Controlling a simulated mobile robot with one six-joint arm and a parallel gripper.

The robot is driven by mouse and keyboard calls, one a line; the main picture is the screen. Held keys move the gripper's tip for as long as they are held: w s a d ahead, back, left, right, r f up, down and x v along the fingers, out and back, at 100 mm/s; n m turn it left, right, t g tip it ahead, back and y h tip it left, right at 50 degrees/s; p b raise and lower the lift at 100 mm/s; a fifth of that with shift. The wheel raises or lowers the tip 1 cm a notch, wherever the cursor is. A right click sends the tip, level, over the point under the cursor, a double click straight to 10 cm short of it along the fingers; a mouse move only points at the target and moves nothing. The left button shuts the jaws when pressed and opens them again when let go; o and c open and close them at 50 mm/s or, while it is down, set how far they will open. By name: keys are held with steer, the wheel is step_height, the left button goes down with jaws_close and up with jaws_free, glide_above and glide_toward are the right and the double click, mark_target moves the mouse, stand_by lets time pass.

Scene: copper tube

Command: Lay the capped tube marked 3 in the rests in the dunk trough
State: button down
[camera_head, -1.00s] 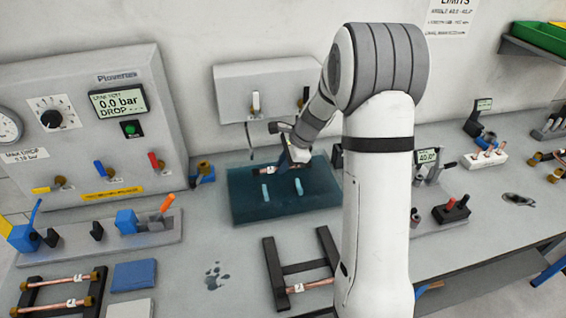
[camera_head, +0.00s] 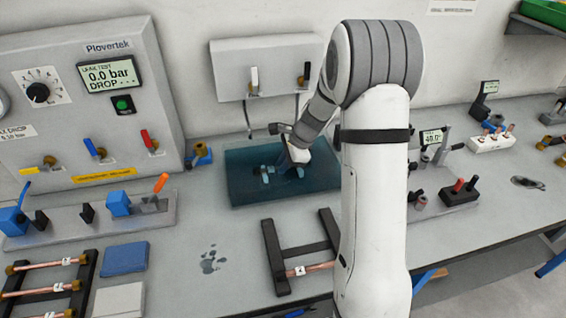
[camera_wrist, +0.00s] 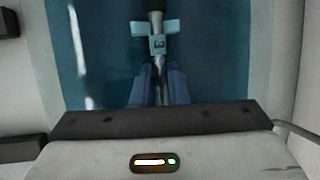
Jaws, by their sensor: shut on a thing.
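The dunk trough (camera_head: 241,193) is a dark teal water-filled tank at the back middle of the bench. My gripper (camera_head: 293,168) is low inside it. In the wrist view my gripper's fingers (camera_wrist: 158,93) are shut on the tube (camera_wrist: 157,72), which runs lengthwise away from me. A light blue rest (camera_wrist: 144,28) lies at the tube's far part. Whether the tube touches the rests, I cannot tell.
A dark rack (camera_head: 274,258) with one copper tube (camera_head: 309,270) stands in front of the trough. Another rack with tubes (camera_head: 41,265) is at the front left. A grey valve box (camera_head: 226,68) hangs behind. A leak-test panel (camera_head: 80,130) stands left.

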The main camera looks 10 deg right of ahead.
steer(key=shift+f, duration=0.25)
stand_by(0.5)
steer(key=c, duration=1.3)
jaws_free()
steer(key=shift+c, duration=0.2)
steer(key=b+v, duration=0.1)
steer(key=v, duration=0.6)
steer(key=shift+r, duration=0.35)
steer(key=shift+d, duration=0.15)
steer(key=s+a+r+n+h, duration=0.1)
steer(key=s+r+n, duration=0.3)
steer(key=s+n, duration=0.4)
steer(key=s+a+r+n+h, duration=0.1)
steer(key=s+r+n+h, duration=0.2)
steer(key=s+n, duration=0.6)
steer(key=s+r, duration=0.1)
steer(key=s, duration=0.9)
steer(key=shift+s+a+t+h, duration=0.3)
steer(key=shift+a+t, duration=0.1)
